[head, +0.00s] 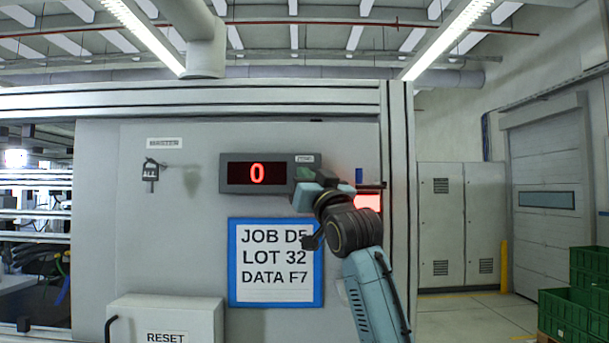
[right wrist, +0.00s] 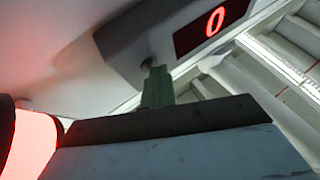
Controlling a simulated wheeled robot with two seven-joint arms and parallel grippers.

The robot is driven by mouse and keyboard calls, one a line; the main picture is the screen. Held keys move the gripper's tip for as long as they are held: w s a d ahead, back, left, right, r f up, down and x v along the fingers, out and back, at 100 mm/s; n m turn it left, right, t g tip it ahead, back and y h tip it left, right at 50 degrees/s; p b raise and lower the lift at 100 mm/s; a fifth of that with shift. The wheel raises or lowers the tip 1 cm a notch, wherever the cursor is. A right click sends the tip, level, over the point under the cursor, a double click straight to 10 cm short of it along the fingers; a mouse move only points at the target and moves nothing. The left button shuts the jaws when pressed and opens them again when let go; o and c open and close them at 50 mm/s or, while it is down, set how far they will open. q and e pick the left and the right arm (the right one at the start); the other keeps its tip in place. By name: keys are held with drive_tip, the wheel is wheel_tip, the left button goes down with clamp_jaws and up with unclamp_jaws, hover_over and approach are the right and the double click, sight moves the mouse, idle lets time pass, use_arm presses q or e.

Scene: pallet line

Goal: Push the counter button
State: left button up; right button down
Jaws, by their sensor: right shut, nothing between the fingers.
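The counter (head: 240,187) is a dark grey box on the panel with a red "0" on its display. A small label sits at its upper right end. In the right wrist view the counter (right wrist: 120,40) is seen from close by, with a small dark round button (right wrist: 148,62) on its face. My right gripper (head: 303,173) is shut and empty, in front of the counter's right end. Its green fingertips (right wrist: 157,80) are right at the button; I cannot tell whether they touch it. In the head view the gripper hides the button. My left gripper is out of view.
A blue-framed job sheet (head: 233,262) hangs below the counter. A red lit part (head: 368,202) is right of my gripper. A black "ALL" switch (head: 150,172) is at the left, and a RESET box (head: 180,312) lower left. Green crates (head: 588,290) stand far right.

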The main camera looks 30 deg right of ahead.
drive_tip(key=shift+s+a+f, duration=0.2)
drive_tip(key=shift+s+a, duration=0.15)
drive_tip(key=shift+s, duration=0.15)
drive_tip(key=shift+s+a+r, duration=0.1)
drive_tip(key=shift+s, duration=0.1)
drive_tip(key=shift+b, duration=0.3)
drive_tip(key=shift+s+a+b, duration=0.15)
drive_tip(key=shift+s+a, duration=0.3)
drive_tip(key=shift+s, duration=0.25)
drive_tip(key=shift+s+a+b, duration=0.15)
drive_tip(key=shift+s+a, duration=0.25)
drive_tip(key=shift+s, duration=0.3)
drive_tip(key=shift+s+a+b, duration=0.15)
drive_tip(key=shift+s+a, duration=0.3)
drive_tip(key=shift+s, duration=0.25)
